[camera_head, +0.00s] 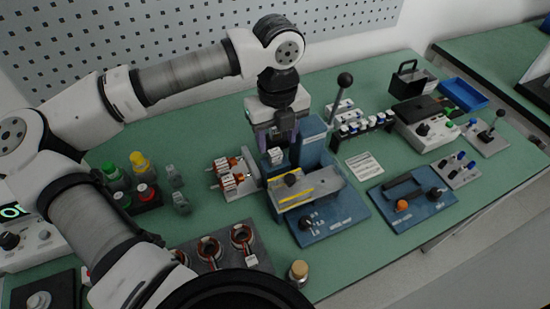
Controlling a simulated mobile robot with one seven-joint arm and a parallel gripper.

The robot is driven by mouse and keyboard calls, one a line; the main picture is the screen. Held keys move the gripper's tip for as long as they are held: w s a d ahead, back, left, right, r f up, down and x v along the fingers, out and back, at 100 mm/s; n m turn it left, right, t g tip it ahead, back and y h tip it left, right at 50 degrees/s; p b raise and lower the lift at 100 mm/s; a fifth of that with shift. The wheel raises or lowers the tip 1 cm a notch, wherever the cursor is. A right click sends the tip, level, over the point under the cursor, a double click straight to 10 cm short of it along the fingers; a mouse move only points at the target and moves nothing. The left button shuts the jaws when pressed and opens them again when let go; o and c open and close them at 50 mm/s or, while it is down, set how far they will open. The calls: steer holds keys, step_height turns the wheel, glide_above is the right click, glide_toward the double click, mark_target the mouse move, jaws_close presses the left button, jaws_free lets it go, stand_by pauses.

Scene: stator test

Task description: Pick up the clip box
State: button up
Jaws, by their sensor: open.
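A small white box (275,156), which looks like the clip box, stands at the left edge of the blue test fixture (336,212). No lift of the box is visible.
Two wound rotors (229,182) lie on a plate to the left. A tall lever (344,82) stands close behind on the right, near a rack of small bottles (364,127). Stators (208,250) sit on a dark tray in front.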

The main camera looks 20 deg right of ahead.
mark_target(275, 152)
steer(key=shift+w+a+f+p, duration=0.15)
steer(key=shift+f+p, duration=1.1)
steer(key=shift+f, duration=1.4)
steer(key=shift+c, duration=0.4)
steer(key=c, duration=1)
